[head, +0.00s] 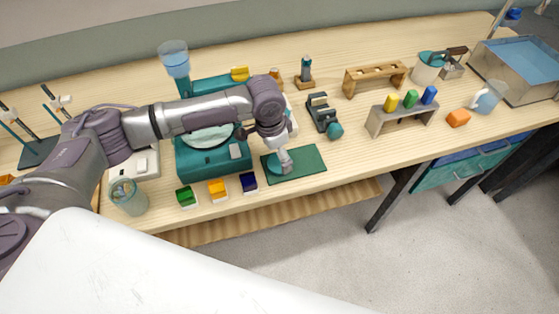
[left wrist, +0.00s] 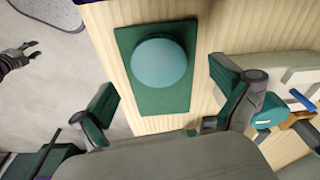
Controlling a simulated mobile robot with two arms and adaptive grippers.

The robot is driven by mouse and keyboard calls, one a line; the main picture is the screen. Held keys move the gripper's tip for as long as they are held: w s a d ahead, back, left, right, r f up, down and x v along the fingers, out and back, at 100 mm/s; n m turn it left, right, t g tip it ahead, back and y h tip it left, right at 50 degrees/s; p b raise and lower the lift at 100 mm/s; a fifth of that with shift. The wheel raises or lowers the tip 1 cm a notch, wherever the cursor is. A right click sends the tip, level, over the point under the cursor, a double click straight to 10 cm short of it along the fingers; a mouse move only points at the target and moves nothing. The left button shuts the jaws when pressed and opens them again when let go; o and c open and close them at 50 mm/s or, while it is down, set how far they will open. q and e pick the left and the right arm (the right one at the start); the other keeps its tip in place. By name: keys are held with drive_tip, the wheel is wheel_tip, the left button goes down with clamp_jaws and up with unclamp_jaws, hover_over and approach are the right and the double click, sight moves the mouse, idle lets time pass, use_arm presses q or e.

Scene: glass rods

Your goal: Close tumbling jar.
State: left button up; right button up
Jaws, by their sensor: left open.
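A round teal disc, which looks like a lid (left wrist: 159,63), lies flat on a dark green mat (left wrist: 128,38). In the head view the lid is mostly hidden by my left gripper (head: 284,162), above the mat (head: 311,161). My left gripper (left wrist: 165,105) is open and empty, its fingers on either side of the lid's line and short of it in the wrist view. A teal machine (head: 203,162) with a pale round opening, perhaps the jar, stands left of the mat, partly behind my arm. My right gripper (left wrist: 27,52) shows small at the wrist view's left edge, fingers apart.
Green, yellow and dark blue blocks (head: 217,189) stand along the front edge. A glass beaker (head: 128,198) is at front left. A small black and teal device (head: 322,113) stands behind the mat.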

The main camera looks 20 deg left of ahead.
sight(279, 163)
use_arm(q)
drive_tip(key=f, duration=0.3)
drive_tip(key=shift+w+d+f, duration=0.1)
drive_tip(key=shift+d, duration=0.1)
drive_tip(key=c, duration=0.7)
